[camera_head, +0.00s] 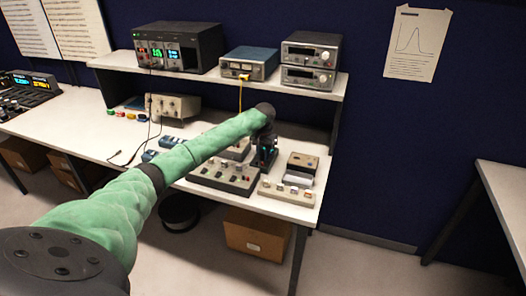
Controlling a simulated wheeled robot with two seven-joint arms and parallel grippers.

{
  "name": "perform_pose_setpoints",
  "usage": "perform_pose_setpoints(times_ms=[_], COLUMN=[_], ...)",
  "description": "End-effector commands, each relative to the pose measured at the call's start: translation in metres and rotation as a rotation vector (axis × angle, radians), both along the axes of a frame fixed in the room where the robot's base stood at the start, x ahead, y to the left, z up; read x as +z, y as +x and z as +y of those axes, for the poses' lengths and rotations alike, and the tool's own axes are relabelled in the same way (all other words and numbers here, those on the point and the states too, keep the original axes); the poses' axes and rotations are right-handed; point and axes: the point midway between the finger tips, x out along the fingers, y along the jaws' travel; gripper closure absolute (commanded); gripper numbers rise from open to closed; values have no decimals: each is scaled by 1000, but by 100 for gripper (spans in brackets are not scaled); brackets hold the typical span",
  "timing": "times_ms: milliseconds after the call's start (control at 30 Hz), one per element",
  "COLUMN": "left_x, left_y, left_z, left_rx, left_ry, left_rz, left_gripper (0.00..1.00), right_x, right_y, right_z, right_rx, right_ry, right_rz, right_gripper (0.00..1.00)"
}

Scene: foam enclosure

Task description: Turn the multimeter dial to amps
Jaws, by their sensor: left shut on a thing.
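My left gripper (264,160) points down at the right part of the bench top (225,204), at the end of my green-sleeved arm. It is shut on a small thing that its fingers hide. This thing sits where a dial could be, but I cannot make out a dial or its setting. No multimeter can be told for certain at this size. A blue-topped meter (250,63) with a yellow lead stands on the shelf above. My right gripper is not in view.
A dark switch box (226,178), a pale strip with several knobs (287,191) and a brown-topped box (303,161) crowd around my gripper. The shelf (215,79) carries a power supply (178,47) and stacked instruments (311,60). A cardboard box (257,234) is under the bench.

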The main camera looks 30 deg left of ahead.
Motion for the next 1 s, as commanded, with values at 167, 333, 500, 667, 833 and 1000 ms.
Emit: perform_pose_setpoints(times_ms=[167, 333, 500, 667, 833, 1000], left_x=[2, 2, 1, 1, 1, 1], left_y=[0, 0, 0, 0, 0, 0], left_z=[0, 0, 0, 0, 0, 1], left_rx=[-166, -316, -443, -533, -594, -625], left_ry=[0, 0, 0, 0, 0, 0], left_rz=[0, -1, -2, -2, -1, -2], left_gripper=[96, 96, 96, 96, 96, 96], right_x=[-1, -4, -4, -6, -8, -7], right_y=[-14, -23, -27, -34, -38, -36], right_z=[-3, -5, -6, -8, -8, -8], right_rx=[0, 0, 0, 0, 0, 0], right_ry=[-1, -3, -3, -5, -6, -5], right_rz=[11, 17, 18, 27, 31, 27], right_gripper=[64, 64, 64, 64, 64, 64])
